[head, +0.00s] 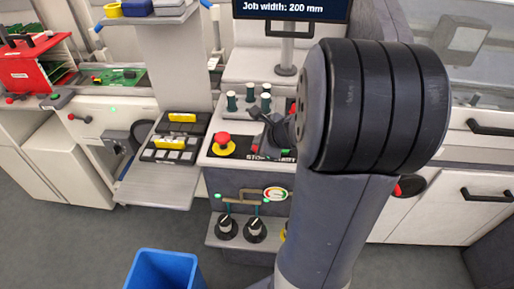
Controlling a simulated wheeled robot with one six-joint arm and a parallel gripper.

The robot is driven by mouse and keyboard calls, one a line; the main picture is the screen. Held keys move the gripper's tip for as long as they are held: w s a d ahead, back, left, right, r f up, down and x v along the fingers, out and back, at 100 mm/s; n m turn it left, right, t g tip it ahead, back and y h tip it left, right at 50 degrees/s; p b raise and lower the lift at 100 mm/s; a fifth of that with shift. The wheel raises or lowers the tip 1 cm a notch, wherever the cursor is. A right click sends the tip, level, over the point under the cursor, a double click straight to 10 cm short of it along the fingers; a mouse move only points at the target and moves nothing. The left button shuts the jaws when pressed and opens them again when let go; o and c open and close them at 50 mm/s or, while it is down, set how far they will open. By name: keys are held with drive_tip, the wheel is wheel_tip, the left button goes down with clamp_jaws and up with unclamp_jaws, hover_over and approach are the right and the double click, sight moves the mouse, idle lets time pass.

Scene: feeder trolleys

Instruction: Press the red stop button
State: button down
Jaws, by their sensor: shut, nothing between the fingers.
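A red mushroom button (222,138) on a round yellow base sits at the left of the light-topped control panel (207,160). My gripper (262,143) is shut and empty, to the right of this button and apart from it. It is over the panel, close to a dark label plate (262,157) that reads partly "STOP". My arm and gripper hide the rest of that plate and the panel's right part. A small bit of red shows by the gripper's tip; I cannot tell what it belongs to.
Left is a shelf with dark trays (172,150). A blue bin (165,270) stands in front.

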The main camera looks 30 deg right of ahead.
drive_tip(key=shift+f+b, duration=0.45)
drive_tip(key=shift+f, duration=0.1)
idle(0.6)
drive_tip(key=shift+r, duration=0.15)
drive_tip(key=shift+r+p, duration=0.7)
drive_tip(key=shift+p, duration=0.1)
drive_tip(key=shift+r, duration=0.1)
wheel_tip(320, 180, up, 5)
drive_tip(key=p, duration=0.4)
drive_tip(key=shift+p, duration=0.35)
drive_tip(key=shift+a, duration=0.1)
idle(0.5)
